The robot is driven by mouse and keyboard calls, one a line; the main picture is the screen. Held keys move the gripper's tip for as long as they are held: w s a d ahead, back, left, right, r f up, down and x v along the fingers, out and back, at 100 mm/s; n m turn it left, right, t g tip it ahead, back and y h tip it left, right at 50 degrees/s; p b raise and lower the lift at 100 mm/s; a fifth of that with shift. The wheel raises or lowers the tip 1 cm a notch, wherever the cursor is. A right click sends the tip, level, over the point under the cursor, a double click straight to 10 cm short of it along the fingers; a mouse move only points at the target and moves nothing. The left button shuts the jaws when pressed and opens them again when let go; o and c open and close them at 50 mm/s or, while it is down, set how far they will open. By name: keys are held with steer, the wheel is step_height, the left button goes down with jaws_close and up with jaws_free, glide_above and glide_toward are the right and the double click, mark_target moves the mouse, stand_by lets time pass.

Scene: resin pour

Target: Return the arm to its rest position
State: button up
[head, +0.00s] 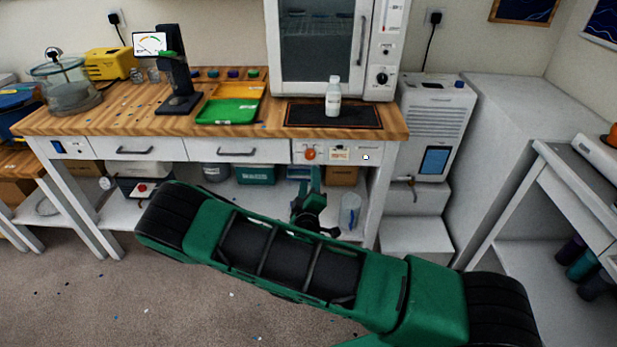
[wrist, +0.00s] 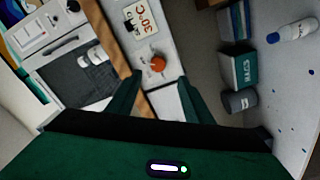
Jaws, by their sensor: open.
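My green arm (head: 290,260) stretches across the lower middle of the head view in front of the workbench. My gripper (head: 314,178) is at the bench's front edge, below an orange knob (head: 310,154) on the white panel. In the wrist view my gripper (wrist: 156,98) has its two green fingers apart with nothing held between them. The orange knob (wrist: 157,64) shows just beyond the fingertips, and I see no contact. In the head view the arm partly hides the gripper and the lower shelf.
A white bottle (head: 333,98) stands on a dark mat (head: 362,116) before the oven (head: 318,45). Bins and cans, including a green box (head: 257,173), sit under the bench. A side table (head: 560,165) is at right. Carpet floor (head: 70,290) is open at lower left.

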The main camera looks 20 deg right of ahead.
stand_by(0.4)
steer(key=s+d+r+m+g+h, duration=0.3)
steer(key=d+m, duration=0.1)
steer(key=d, duration=0.3)
steer(key=s+d+r+m+g+h, duration=0.2)
steer(key=d+m+g, duration=0.2)
steer(key=d, duration=0.4)
steer(key=s+d+r+m+g+h, duration=0.3)
steer(key=d, duration=0.4)
steer(key=s+d+r+m+g+y, duration=0.1)
steer(key=s+d+m+g+y, duration=0.5)
steer(key=s, duration=0.7)
steer(key=s+a+r+n+y, duration=0.1)
steer(key=s+a+r+y, duration=0.3)
steer(key=s, duration=0.5)
steer(key=s+a+r+n+g+y, duration=0.1)
steer(key=s+a+r+y, duration=0.2)
steer(key=s+r, duration=0.4)
steer(key=s+a, duration=0.1)
steer(key=s, duration=0.2)
steer(key=shift+y, duration=0.4)
steer(key=shift+s, duration=0.1)
